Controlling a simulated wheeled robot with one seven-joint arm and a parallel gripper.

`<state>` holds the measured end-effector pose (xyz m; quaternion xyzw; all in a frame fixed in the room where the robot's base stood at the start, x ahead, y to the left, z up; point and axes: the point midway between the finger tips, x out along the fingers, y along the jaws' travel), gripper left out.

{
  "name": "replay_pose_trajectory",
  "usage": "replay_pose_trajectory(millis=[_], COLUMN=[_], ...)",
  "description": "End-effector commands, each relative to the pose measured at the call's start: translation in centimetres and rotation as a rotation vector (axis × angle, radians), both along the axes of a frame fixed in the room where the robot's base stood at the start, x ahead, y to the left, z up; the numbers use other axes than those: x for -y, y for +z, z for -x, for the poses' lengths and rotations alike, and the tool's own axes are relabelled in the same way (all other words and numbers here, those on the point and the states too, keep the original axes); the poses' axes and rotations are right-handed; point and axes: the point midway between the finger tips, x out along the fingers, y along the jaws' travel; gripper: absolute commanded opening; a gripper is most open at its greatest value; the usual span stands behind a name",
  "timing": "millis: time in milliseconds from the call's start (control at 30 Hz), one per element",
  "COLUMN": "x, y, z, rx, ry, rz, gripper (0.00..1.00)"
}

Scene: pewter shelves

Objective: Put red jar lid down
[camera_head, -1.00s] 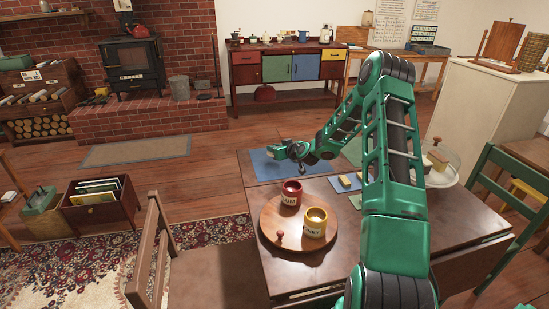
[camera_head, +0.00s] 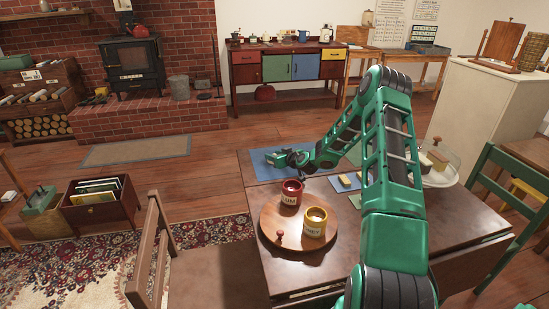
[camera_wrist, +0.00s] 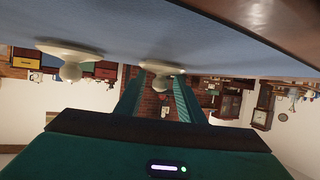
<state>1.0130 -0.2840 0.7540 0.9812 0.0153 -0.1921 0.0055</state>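The red jar (camera_head: 291,193) and yellow jar (camera_head: 315,222) stand open-topped on a round wooden tray (camera_head: 270,215) on the table. My gripper (camera_head: 271,158) is low over the blue mat (camera_head: 262,172) behind them. The wrist view is upside down. It shows my gripper's fingers (camera_wrist: 156,82) apart, with a pale knobbed lid (camera_wrist: 162,71) on the mat in line with the gap. I cannot tell whether the knob is between the fingertips or beyond them. A second pale knobbed lid (camera_wrist: 70,60) lies to the left. No red lid can be made out.
A small red-topped peg (camera_head: 279,235) stands on the tray's near left. Small yellowish blocks (camera_head: 346,181) lie right of the red jar. A glass dome (camera_head: 442,160) is at the table's right. A chair (camera_head: 155,255) stands at the left. The table's near left is bare.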

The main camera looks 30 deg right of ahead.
Motion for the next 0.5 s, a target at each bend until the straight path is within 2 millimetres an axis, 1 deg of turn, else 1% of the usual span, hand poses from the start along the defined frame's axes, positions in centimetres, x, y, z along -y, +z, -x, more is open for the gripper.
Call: replay_pose_trajectory(millis=[133,267,367,500], x=[0.0,0.1,0.1,0.2], y=[0.2,0.6,1.2,2.2], z=[0.0,1.0,2.5,5.1], rx=[0.000,-0.001,-0.001,-0.002], ry=[0.000,-0.001,-0.001,-0.002], rz=[0.000,0.000,-0.001,0.000], gripper=[0.35,0.35,0.35,0.35])
